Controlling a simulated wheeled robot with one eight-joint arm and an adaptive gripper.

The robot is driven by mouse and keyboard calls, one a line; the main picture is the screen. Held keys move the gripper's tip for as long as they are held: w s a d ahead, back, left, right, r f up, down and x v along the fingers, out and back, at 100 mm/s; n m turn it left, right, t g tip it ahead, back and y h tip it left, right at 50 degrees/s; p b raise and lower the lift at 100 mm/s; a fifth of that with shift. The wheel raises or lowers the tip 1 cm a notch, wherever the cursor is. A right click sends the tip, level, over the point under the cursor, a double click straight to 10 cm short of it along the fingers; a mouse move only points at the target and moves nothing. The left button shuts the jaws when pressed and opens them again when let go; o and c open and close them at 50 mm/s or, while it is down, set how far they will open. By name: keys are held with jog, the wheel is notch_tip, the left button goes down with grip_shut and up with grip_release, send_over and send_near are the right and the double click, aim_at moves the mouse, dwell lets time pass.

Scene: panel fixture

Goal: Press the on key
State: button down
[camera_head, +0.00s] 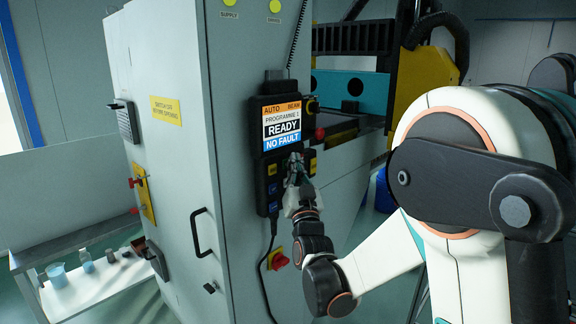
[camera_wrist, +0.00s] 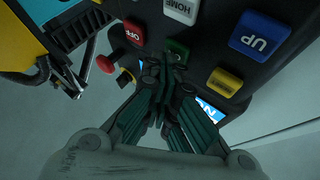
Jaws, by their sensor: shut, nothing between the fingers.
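A dark control pendant (camera_head: 262,185) hangs on the cabinet, its screen (camera_head: 282,124) reading "READY" and "NO FAULT". In the wrist view a green key (camera_wrist: 178,48) sits between the red OFF key (camera_wrist: 134,33) and a yellow key (camera_wrist: 224,82); its label is not readable. My gripper (camera_wrist: 164,66) is shut and empty, its fingertips at the near edge of the green key and partly covering it. I cannot tell whether they touch it. In the head view my gripper (camera_head: 295,163) is in front of the pendant just below the screen, and the green key is hidden.
A white HOME key (camera_wrist: 181,10) and a blue UP key (camera_wrist: 260,36) are close by.

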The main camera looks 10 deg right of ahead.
jog(key=shift+s+d, duration=0.5)
jog(key=shift+s, duration=0.15)
jog(key=s+d, duration=0.1)
jog(key=s, duration=0.1)
jog(key=s+d, duration=0.2)
jog(key=shift+b, duration=0.3)
dwell(0.3)
dwell(0.5)
